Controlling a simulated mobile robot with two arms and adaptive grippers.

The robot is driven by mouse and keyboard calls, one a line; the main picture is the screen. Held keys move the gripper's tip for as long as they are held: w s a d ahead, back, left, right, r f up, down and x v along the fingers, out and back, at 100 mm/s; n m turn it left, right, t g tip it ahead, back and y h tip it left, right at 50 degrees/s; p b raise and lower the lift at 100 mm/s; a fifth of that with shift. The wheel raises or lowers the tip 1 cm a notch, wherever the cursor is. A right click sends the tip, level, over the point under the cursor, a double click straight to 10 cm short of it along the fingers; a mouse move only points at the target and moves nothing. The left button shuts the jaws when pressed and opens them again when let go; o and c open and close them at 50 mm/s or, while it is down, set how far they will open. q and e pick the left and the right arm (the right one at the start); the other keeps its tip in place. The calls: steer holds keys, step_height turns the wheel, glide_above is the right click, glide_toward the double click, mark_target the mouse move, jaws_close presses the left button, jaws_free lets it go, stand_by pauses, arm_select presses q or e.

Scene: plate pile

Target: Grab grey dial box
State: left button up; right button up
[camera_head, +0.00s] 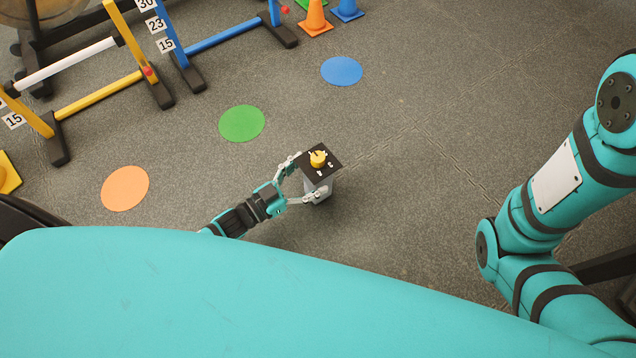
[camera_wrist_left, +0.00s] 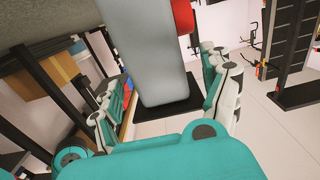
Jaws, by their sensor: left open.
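The grey dial box (camera_head: 325,185) shows in the head view just below the centre. It has a black top plate with a yellow dial and a grey body. My left gripper (camera_head: 307,177) is open, with its fingers on either side of the box. In the left wrist view the box's grey body (camera_wrist_left: 145,62) fills the space between the fingers (camera_wrist_left: 163,105), with its black plate below. Small gaps seem to show beside the box, but finger contact is unclear. The box's underside is hidden. My right arm shows at the right of the head view; its gripper is out of view.
Orange (camera_head: 125,188), green (camera_head: 242,123) and blue (camera_head: 342,71) discs lie on the grey floor. Yellow and blue hurdle frames (camera_head: 100,88) stand at the upper left. Orange (camera_head: 315,19) and blue (camera_head: 347,8) cones stand at the top. Floor right of the box is clear.

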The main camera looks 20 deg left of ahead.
arm_select(q)
steer(key=x, duration=0.1)
steer(key=b+x, duration=0.1)
steer(key=shift+w+d+f, duration=0.2)
steer(key=shift+f, duration=0.1)
steer(key=shift+w+d+r, duration=0.2)
steer(key=shift+w, duration=0.1)
steer(key=shift+c, duration=0.3)
steer(key=c, duration=1.6)
jaws_close()
steer(key=shift+r, duration=0.1)
